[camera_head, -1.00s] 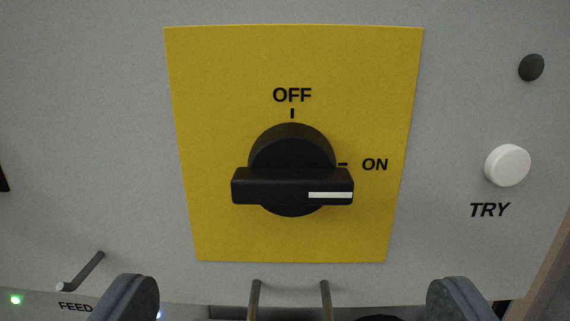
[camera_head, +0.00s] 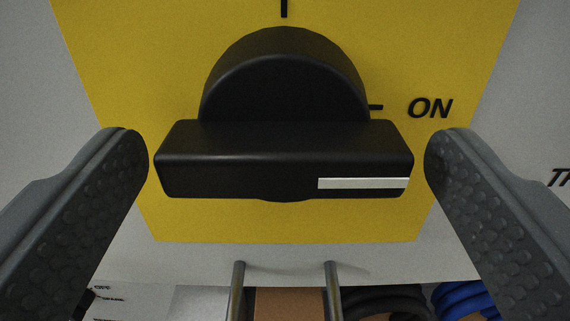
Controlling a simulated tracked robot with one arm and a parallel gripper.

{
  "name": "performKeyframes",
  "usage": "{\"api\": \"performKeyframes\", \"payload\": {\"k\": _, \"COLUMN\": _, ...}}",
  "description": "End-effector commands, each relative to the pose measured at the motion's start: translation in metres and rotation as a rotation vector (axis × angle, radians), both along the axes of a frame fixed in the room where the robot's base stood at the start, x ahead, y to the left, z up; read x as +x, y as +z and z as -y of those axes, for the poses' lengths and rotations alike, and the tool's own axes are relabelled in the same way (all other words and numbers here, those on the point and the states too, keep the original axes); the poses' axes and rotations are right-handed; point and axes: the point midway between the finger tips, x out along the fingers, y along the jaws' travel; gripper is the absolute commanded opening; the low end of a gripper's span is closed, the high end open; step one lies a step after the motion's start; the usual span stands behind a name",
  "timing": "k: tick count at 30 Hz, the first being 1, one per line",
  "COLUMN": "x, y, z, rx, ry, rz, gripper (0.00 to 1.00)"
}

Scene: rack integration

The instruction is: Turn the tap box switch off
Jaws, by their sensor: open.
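The tap box switch is a black rotary knob (camera_head: 285,158) with a wide bar handle, on a yellow plate (camera_head: 440,60). The bar lies level, and its white mark (camera_head: 362,183) is at the right end, on the side of the ON label (camera_head: 430,108). The OFF label is out of view above; only its tick mark shows. My gripper (camera_head: 287,160) is open, with one finger at each end of the bar. Small gaps show between the fingertips and the bar ends in the picture; the exact depth is hard to tell.
The yellow plate sits on a grey panel (camera_head: 400,262). Two metal posts (camera_head: 285,285) stand below the knob. Black cable (camera_head: 385,300) and blue cable (camera_head: 465,300) are coiled at the lower right. Part of the TRY lettering shows at the right edge.

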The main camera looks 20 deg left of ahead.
Motion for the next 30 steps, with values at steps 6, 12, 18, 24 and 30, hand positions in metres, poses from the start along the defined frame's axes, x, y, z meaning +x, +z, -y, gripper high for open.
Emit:
{"api": "performKeyframes", "payload": {"k": 6, "x": -0.0002, "y": 0.0001, "z": -0.0001, "rx": 0.0, "ry": 0.0, "rz": 0.0, "gripper": 0.4}}
{"api": "performKeyframes", "payload": {"k": 12, "x": -0.0003, "y": 0.0001, "z": -0.0016, "rx": -0.004, "ry": 0.001, "rz": 0.001, "gripper": 0.4}}
{"api": "performKeyframes", "payload": {"k": 18, "x": -0.0006, "y": 0.0, "z": -0.0007, "rx": -0.049, "ry": 0.001, "rz": 0.015, "gripper": 0.4}}
{"api": "performKeyframes", "payload": {"k": 24, "x": -0.0001, "y": -0.0007, "z": -0.001, "rx": -0.163, "ry": 0.002, "rz": 0.048, "gripper": 0.4}}
{"api": "performKeyframes", "payload": {"k": 30, "x": -0.0004, "y": 0.0001, "z": -0.0013, "rx": -0.286, "ry": 0.003, "rz": 0.084, "gripper": 0.4}}
